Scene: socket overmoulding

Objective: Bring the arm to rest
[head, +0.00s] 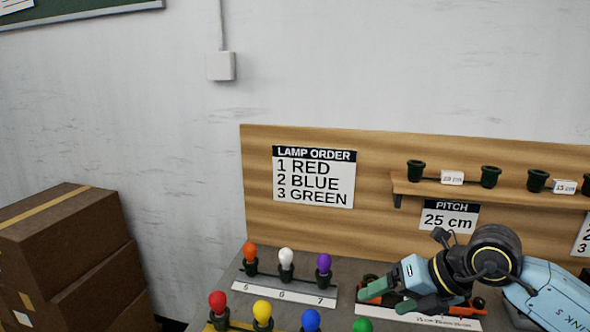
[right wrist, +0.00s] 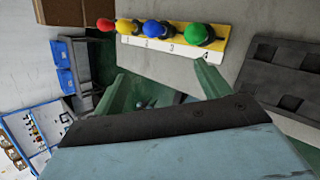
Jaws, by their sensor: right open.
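My right arm comes in from the right in the head view, over the right part of the bench. Its gripper (head: 391,298) has its green fingers apart, with no object seen held between them. In the right wrist view the same gripper (right wrist: 163,88) shows its two fingers spread. The green lamp (right wrist: 198,33) stands in its holder beyond the right fingertip, apart from it as far as I can tell. My left gripper is not in view.
A yellow rack (right wrist: 222,26) holds red, yellow, blue and green lamps. Behind it, orange, white and purple lamps stand along a numbered strip (head: 290,294). A shelf (head: 450,186) with dark sockets is on the wooden backboard. Cardboard boxes (head: 60,240) stand left.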

